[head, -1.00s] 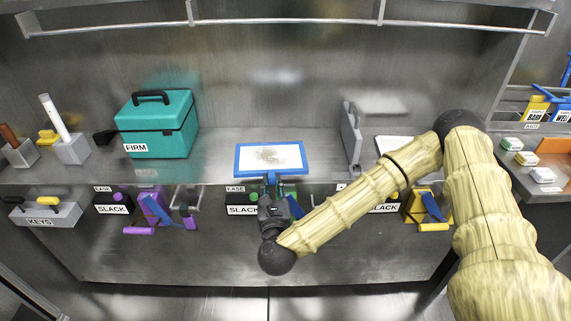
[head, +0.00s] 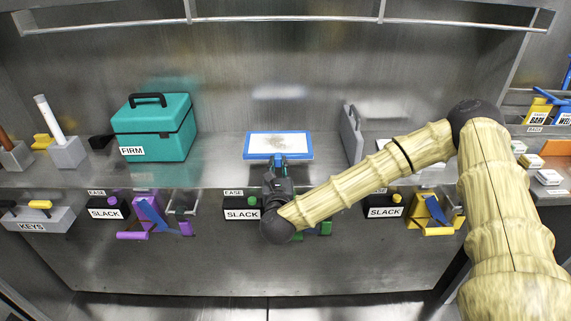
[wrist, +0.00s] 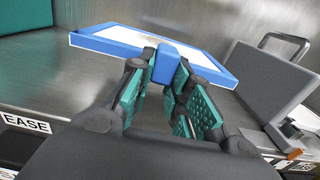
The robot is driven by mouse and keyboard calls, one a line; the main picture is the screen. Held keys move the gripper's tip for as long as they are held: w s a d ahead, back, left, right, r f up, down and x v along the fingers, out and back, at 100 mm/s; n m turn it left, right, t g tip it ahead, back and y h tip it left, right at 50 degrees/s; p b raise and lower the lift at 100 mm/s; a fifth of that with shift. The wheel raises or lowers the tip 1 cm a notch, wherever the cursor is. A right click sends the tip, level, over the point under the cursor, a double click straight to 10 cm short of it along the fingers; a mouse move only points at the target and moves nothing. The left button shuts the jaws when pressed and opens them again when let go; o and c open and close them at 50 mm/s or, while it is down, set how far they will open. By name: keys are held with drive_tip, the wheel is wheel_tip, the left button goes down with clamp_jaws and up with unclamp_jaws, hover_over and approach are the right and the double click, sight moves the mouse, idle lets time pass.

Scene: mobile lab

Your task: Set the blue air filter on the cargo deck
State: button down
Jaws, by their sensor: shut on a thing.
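The blue air filter (head: 248,147) is a flat blue frame around a white panel with a brownish smudge. My gripper (head: 279,167) is shut on the tab at its near edge. In the wrist view the gripper's green-padded fingers (wrist: 166,82) pinch the blue tab, and the filter (wrist: 110,40) extends beyond them. The filter is at the metal shelf (head: 220,165) between the teal box and a grey upright panel. I cannot tell whether its underside touches the shelf. No label reading cargo deck is legible.
A teal box marked FIRM (head: 165,127) stands to the left, and a grey upright panel with a handle (head: 351,135) to the right. Below the shelf edge hang SLACK boxes (head: 106,213) and colored clamps (head: 148,212). Bare shelf lies on both sides of the filter.

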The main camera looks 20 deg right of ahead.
sight(278, 145)
drive_tip(key=w+d, duration=0.2)
drive_tip(key=w, duration=0.1)
drive_tip(key=w+d, duration=0.2)
drive_tip(key=shift+w+f+p, duration=0.2)
drive_tip(key=shift+f+p, duration=0.15)
drive_tip(key=shift+p, duration=0.05)
drive_tip(key=shift+f+p, duration=0.3)
drive_tip(key=shift+f, duration=1.45)
